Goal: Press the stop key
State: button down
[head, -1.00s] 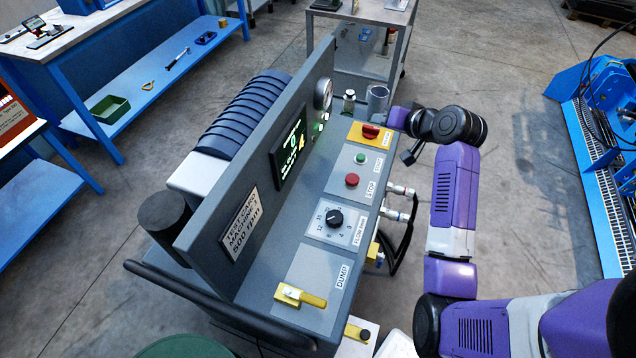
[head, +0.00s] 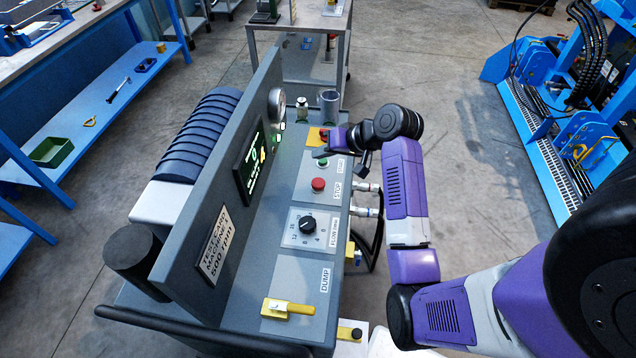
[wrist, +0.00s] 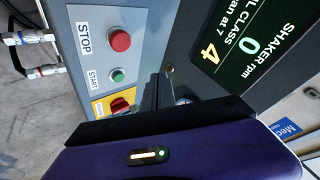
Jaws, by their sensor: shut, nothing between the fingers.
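The stop key is a round red button (head: 318,184) beside the STOP label on the sloping grey panel. It shows clear and uncovered in the wrist view (wrist: 120,40). The green start key (head: 323,163) sits just beyond it; it also shows in the wrist view (wrist: 117,75). My gripper (head: 320,153) is shut and empty, over the panel near the start key, beyond the stop key. Its dark fingers (wrist: 158,90) show in the wrist view, to the right of the green key and apart from the red button.
A red knob on a yellow plate (head: 314,136) lies at the panel's far end, partly behind my gripper. Nearer are a black dial (head: 307,225) and a yellow DUMP lever (head: 288,307). An upright board with a lit display (head: 250,163) borders the panel's left; hose fittings stick out right.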

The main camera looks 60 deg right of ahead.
jog(key=b, duration=0.6)
send_over(321, 184)
notch_tip(321, 184, down, 6)
jog(key=shift+d+r, duration=0.1)
jog(key=shift+f+b, duration=0.65)
jog(key=shift+f, duration=0.65)
jog(key=shift+f, duration=0.1)
dwell(0.5)
jog(key=shift+f, duration=0.3)
jog(key=shift+f, duration=0.55)
dwell(0.8)
jog(key=shift+r, duration=0.15)
jog(key=shift+r+p, duration=0.8)
jog(key=shift+p, duration=0.15)
notch_tip(321, 184, up, 5)
jog(key=p, duration=0.5)
